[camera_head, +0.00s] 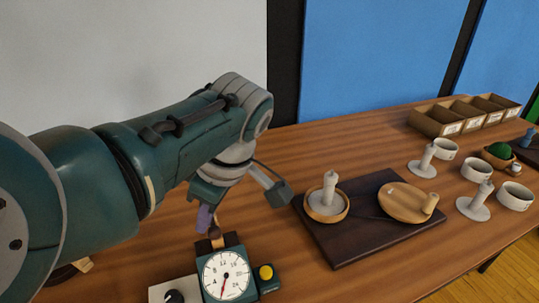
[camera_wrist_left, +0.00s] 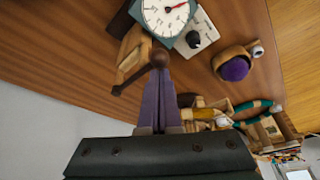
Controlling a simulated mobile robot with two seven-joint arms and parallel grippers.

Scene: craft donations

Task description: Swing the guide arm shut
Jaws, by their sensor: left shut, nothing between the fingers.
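My left gripper (camera_head: 205,217) comes down from the left arm behind the dial box. Its purple fingers are closed together with nothing between them, and they fill the lower middle of the left wrist view (camera_wrist_left: 160,100). A brown round knob (camera_wrist_left: 160,57) shows at the fingertips; I cannot tell whether they touch. A dark bar (camera_wrist_left: 136,76) slants from it beside a wooden block (camera_wrist_left: 131,50); this looks like the guide arm. The block stands against the teal dial box (camera_head: 226,274), whose white face (camera_wrist_left: 167,15) has a red needle. My right gripper is not in view.
A dark board (camera_head: 352,240) to the right carries a round wooden dish with a white candle-like piece (camera_head: 330,188) and a wooden disc (camera_head: 403,202). A yellow button (camera_head: 266,273) and a black knob (camera_head: 174,297) flank the dial. White cups (camera_head: 476,168) and wooden bins (camera_head: 437,121) stand farther right.

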